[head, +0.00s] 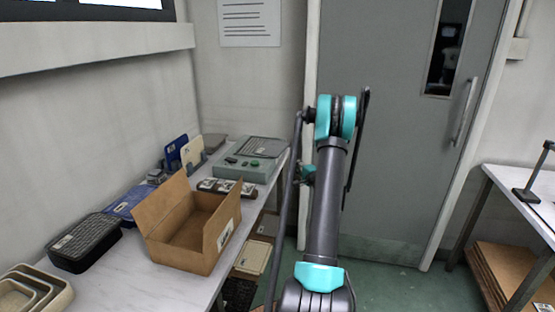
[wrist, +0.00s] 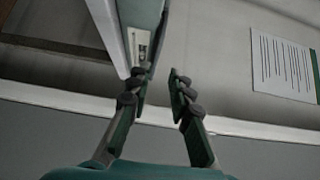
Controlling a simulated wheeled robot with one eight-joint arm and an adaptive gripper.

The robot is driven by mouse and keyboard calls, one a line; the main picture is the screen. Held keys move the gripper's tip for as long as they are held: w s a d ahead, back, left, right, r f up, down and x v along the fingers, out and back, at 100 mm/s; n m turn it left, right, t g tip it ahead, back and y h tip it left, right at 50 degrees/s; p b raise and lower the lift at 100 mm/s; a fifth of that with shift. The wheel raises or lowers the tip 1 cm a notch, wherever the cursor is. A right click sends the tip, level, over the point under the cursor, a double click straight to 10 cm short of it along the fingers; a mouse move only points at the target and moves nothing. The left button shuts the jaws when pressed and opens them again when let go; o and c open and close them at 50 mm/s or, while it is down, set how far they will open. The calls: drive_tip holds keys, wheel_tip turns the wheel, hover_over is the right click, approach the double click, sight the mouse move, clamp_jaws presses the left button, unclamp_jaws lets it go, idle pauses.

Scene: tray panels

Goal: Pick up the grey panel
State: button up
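A flat grey piece (head: 213,143), which may be the grey panel, shows at the back of the left bench. It is partly hidden behind a cream panel (head: 192,153) and a blue panel (head: 175,150), which stand upright in a small rack. My gripper (wrist: 160,80) is open, with an empty gap between its fingertips, and faces the wall. A pale green-grey object with a white edge (wrist: 140,22) shows just beyond the left finger; I cannot tell what it is or whether they touch. In the head view my arm hides the gripper's fingers.
An open cardboard box (head: 190,230) stands on the bench, with a green-grey device (head: 250,160) behind it. A black basket (head: 85,242) and beige trays (head: 35,290) stand at left. A grey door (head: 395,150) is behind my arm. Another table (head: 520,190) stands at right.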

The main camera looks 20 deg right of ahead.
approach(283, 151)
drive_tip(key=w+a, duration=0.3)
drive_tip(key=w, duration=0.2)
drive_tip(key=shift+a, duration=0.4)
drive_tip(key=shift+f, duration=0.1)
drive_tip(key=shift+c, duration=1.2)
clamp_jaws()
drive_tip(key=shift+r, duration=1.25)
drive_tip(key=s+d+r, duration=0.1)
drive_tip(key=s+r, duration=0.1)
drive_tip(key=s, duration=0.4)
drive_tip(key=s+d+r, duration=0.1)
drive_tip(key=s+r, duration=0.2)
drive_tip(key=s, duration=0.4)
drive_tip(key=shift+s+d, duration=0.3)
drive_tip(key=shift+d, duration=0.05)
